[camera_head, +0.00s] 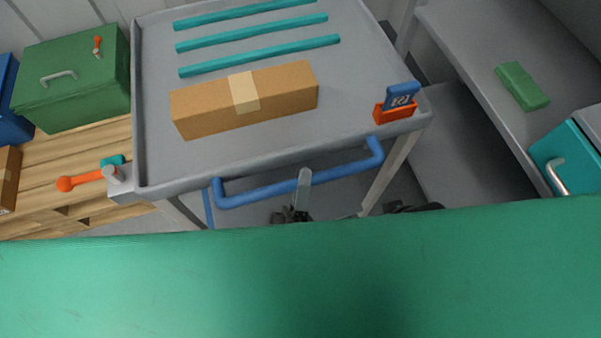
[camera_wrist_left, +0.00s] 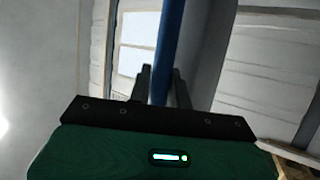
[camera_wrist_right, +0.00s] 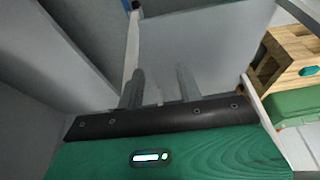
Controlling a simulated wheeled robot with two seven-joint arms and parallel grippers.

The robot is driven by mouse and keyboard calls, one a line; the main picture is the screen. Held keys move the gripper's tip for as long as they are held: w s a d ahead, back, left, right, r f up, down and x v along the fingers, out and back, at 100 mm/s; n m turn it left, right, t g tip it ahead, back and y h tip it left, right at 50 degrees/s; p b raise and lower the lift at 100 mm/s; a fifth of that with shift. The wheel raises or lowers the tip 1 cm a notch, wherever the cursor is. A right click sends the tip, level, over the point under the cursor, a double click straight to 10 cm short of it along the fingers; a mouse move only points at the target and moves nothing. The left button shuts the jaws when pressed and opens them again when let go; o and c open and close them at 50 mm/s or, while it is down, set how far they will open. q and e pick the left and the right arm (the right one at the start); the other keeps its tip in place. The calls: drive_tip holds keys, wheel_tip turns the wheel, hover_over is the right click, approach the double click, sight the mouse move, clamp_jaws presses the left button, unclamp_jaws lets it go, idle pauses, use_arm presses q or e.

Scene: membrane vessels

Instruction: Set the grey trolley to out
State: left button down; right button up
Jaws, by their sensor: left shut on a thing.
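The trolley carries a taped cardboard box (camera_head: 285,92), several teal rods (camera_head: 260,50) and a blue card in an orange holder (camera_head: 393,112). A green case (camera_head: 75,85) stands left; a grey shelf (camera_head: 480,60) right.

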use_arm(q)
drive_tip(key=shift+f, duration=0.1)
drive_tip(key=c, duration=1.3)
unclamp_jaws()
drive_tip(key=b+v, duration=0.1)
drive_tip(key=v, duration=1.2)
drive_tip(key=shift+s+a+f, duration=0.15)
drive_tip(key=shift+s+f, duration=0.05)
drive_tip(key=shift+s, duration=0.1)
use_arm(e)
drive_tip(key=shift+w+a+r+t, duration=0.25)
drive_tip(key=shift+a+r+t, duration=0.15)
drive_tip(key=shift+a, duration=0.05)
drive_tip(key=shift+a, duration=0.1)
